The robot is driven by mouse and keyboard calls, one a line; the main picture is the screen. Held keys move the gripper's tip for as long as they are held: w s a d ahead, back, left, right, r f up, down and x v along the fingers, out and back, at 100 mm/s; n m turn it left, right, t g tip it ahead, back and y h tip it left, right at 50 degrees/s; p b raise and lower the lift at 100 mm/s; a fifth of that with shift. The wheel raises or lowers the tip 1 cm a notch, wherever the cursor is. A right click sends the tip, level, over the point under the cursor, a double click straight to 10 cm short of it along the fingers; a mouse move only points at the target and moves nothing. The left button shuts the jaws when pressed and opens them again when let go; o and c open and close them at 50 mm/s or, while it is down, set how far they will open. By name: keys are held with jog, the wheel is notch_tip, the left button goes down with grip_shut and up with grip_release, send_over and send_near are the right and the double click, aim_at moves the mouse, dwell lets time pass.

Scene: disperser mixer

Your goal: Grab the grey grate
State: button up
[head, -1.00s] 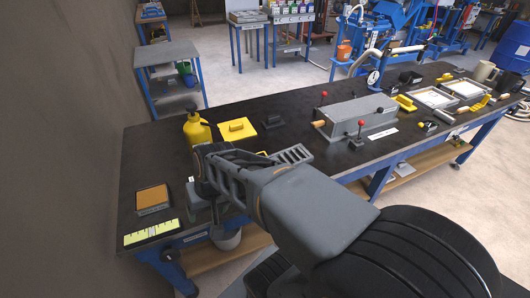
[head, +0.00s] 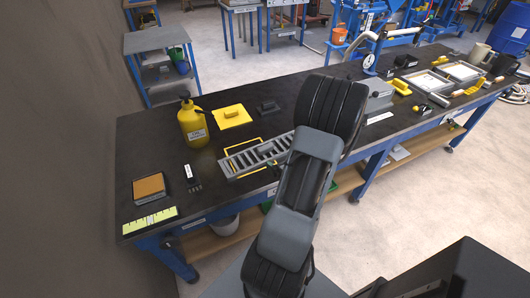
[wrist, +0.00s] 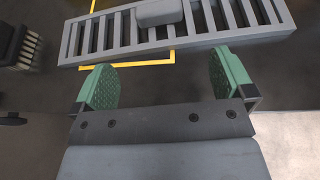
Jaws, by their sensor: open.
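The grey grate (head: 246,158) lies on the dark bench top near its front edge, a slatted bar with a raised grey block handle on its middle. It also fills the top of the wrist view (wrist: 205,26), with the block handle (wrist: 158,12) at the upper edge. My gripper (wrist: 163,82) is open and empty, its two green pads apart. In the wrist view the pads lie short of the grate, below it in the picture, with the handle roughly centred between them. In the head view my arm hides the gripper and the grate's right end.
A yellow outline (head: 260,140) marks the bench around the grate. A black brush (head: 193,178), a yellow bottle (head: 193,124) and a brown-topped block (head: 149,188) stand to the left. A yellow handled plate (head: 232,117) and a black one (head: 267,107) lie behind.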

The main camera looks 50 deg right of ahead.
aim_at(267, 150)
jog(key=x, duration=1.1)
jog(key=shift+w+f+p, duration=0.15)
jog(key=shift+w+p, duration=0.1)
jog(key=shift+p, duration=0.05)
jog(key=shift+c, duration=0.5)
jog(key=shift+d, duration=0.1)
jog(key=c, duration=1.1)
